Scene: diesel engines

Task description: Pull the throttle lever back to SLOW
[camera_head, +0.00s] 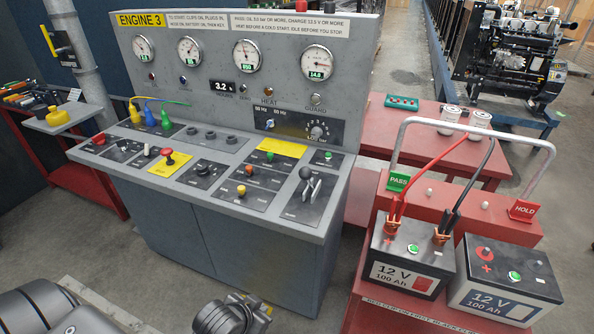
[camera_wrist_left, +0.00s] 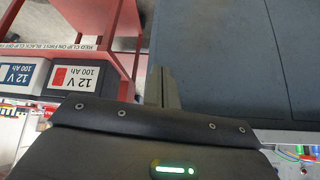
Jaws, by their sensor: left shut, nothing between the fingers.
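The throttle lever appears to be the black-knobbed lever (camera_head: 306,173) at the right end of the grey sloping console (camera_head: 250,212). It stands on a dark plate with a pale slotted guide beside it; the plate's markings are too small to read. My left gripper (camera_head: 258,306) is low in front of the console, near the bottom edge of the head view, well below and apart from the lever. In the left wrist view its fingers (camera_wrist_left: 162,88) are together and empty, in front of the blue-grey cabinet front. The lever does not show in that view. My right gripper is not in view.
A red battery cart (camera_head: 445,228) with a tall handle and two 12 V batteries (camera_head: 408,262) stands right of the console. Red and black cables run to the nearer battery. Other knobs and a red-topped lever (camera_head: 168,156) crowd the panel. The floor before the cabinet is open.

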